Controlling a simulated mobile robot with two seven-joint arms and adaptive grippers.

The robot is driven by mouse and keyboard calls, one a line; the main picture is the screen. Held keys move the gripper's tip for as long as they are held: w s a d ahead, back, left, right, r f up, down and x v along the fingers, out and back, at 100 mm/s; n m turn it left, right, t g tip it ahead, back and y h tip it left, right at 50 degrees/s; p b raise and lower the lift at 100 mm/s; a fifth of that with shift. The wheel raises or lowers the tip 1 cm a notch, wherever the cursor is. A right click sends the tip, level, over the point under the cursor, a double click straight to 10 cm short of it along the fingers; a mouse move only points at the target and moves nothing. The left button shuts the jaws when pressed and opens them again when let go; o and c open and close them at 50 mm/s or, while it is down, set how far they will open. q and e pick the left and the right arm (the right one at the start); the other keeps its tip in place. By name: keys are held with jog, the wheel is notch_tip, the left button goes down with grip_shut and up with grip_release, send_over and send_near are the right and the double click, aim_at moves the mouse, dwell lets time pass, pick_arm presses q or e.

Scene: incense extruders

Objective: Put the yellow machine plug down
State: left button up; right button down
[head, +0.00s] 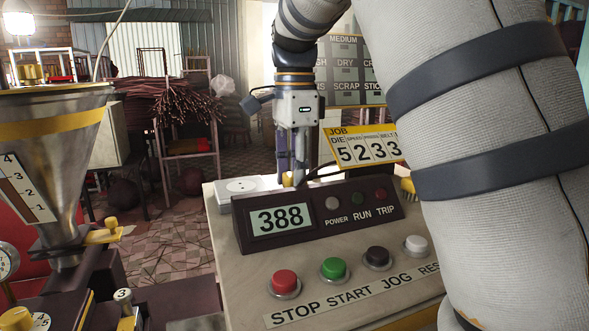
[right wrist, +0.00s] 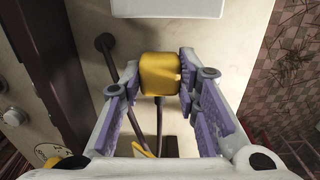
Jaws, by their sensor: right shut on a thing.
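The yellow machine plug (head: 288,179) is between the fingertips of my right gripper (head: 292,172), low over the back of the control console. In the right wrist view the plug (right wrist: 160,73) is a rounded yellow block, gripped between the purple finger pads of my right gripper (right wrist: 158,82). A dark cable (right wrist: 159,118) runs from the plug. A white socket box (head: 241,187) stands to its left on the console; its edge shows in the right wrist view (right wrist: 167,8), apart from the plug. I cannot tell whether the plug touches the console top. My left gripper is out of view.
The console's display housing (head: 318,215) stands in front of the plug. Red, green, black and white buttons line the front. A yellow job card (head: 366,149) stands behind right. A metal hopper (head: 65,140) is at left. Bare console top (right wrist: 220,50) lies beside the plug.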

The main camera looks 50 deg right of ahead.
jog(key=shift+f, duration=0.25)
jog(key=c, duration=1.2)
grip_release()
notch_tip(320, 180, up, 13)
jog(key=shift+r+b, duration=0.1)
jog(key=shift+b, duration=0.2)
